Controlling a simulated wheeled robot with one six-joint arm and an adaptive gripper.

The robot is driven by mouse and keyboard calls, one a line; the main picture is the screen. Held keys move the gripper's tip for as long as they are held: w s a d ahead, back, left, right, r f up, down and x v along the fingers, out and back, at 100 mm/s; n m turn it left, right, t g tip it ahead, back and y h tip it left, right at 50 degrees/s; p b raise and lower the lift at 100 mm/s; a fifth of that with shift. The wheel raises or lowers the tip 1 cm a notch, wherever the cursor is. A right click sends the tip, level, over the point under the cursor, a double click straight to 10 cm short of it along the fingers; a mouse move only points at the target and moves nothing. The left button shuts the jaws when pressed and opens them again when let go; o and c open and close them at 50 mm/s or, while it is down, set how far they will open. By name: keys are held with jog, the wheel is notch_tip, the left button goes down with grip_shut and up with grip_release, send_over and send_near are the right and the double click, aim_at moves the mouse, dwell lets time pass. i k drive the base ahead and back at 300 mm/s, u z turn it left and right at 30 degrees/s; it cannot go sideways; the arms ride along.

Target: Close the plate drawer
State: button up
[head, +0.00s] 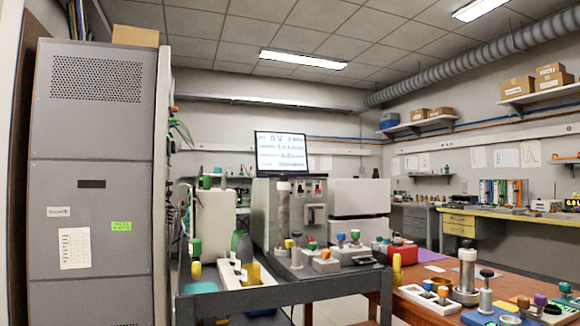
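I cannot pick out the plate drawer for certain. A grey bench machine (262,205) stands at the middle behind a dark cart, with a lit monitor (282,152) on top and small controls on its front. Beside it on the right is a white boxy unit (358,197) in two stacked parts with a dark gap between them. I cannot tell whether either holds the drawer, or whether any drawer there is open. The lower parts are hidden by items on the cart. My gripper is not in view.
A dark cart (273,297) carrying several small coloured-knob parts stands in front of the machine. A brown table (450,272) with more parts is at the right. A tall grey cabinet (95,180) blocks the left. A yellow-edged bench (510,225) runs along the right wall.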

aim_at(362, 260)
jog(key=u, duration=0.45)
jog(key=i, duration=0.95)
jog(key=z, duration=0.5)
